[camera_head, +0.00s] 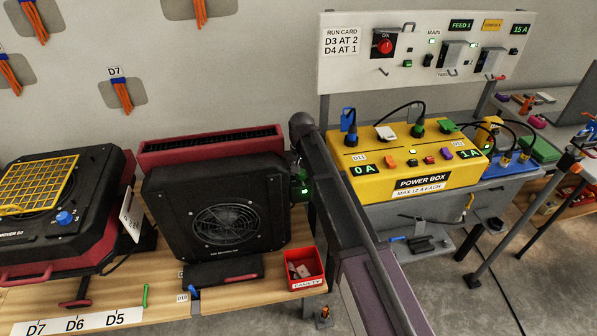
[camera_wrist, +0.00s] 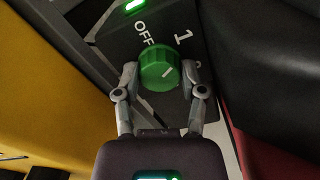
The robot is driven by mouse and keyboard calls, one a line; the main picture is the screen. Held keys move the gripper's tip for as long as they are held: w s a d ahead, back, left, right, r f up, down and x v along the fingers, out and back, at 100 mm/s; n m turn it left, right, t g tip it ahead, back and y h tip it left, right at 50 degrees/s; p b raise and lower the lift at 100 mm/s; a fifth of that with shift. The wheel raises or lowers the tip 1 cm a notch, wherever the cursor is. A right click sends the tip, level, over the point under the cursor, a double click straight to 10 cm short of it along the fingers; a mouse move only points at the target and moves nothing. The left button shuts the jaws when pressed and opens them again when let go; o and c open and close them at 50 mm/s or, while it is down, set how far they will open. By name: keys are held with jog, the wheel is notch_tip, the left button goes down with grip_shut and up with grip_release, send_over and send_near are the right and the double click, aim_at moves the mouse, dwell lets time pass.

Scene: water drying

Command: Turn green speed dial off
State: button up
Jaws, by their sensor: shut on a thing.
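The green speed dial (camera_wrist: 159,68) is round, with a short white line on its face. It sits on a dark panel marked OFF and 1, with another mark at the right partly hidden. The white line slants up and right, away from OFF; its exact setting is hard to tell. My gripper (camera_wrist: 160,78) is shut on the dial, one finger on each side. In the head view, green (camera_head: 304,184) shows at the right side of the black fan unit (camera_head: 215,208), beside my arm, which hides most of my gripper.
A yellow power box (camera_head: 350,196) with displays reading 0 A and 1 A stands to the right. A red bin (camera_head: 304,268) sits at the bench's front edge. A second black unit with a yellow grille (camera_head: 38,186) and blue dial (camera_head: 65,218) is at left.

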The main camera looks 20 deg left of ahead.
jog(key=shift+s, duration=0.2)
jog(key=n, duration=1.1)
jog(key=shift+n, duration=0.4)
jog(key=shift+a, duration=0.1)
jog(key=o, duration=0.9)
jog(key=shift+c, duration=0.2)
jog(key=shift+w+r, duration=0.1)
